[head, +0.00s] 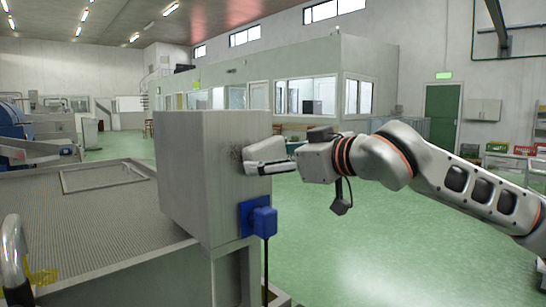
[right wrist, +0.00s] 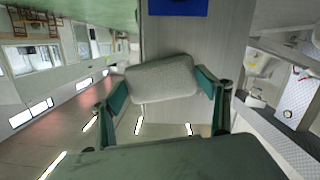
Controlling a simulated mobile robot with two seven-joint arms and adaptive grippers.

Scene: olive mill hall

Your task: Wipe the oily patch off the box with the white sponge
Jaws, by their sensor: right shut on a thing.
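The box (head: 185,175) is a grey metal cabinet standing at the edge of a metal platform. A small dark smudge, the oily patch (head: 237,154), shows on its right-hand face, just left of the sponge, which may hide part of it. My right gripper (head: 284,160) comes from the right and is shut on the white sponge (head: 265,151). In the right wrist view the sponge (right wrist: 162,78) sits between both fingers, in front of the grey box face (right wrist: 225,50). I cannot tell whether it touches the face. My left gripper is out of view.
A blue plug and socket (head: 262,220) with a hanging cable sits low on the same face, below the sponge. The metal mesh platform (head: 90,215) spreads left of the box. Green floor (head: 390,240) lies open to the right.

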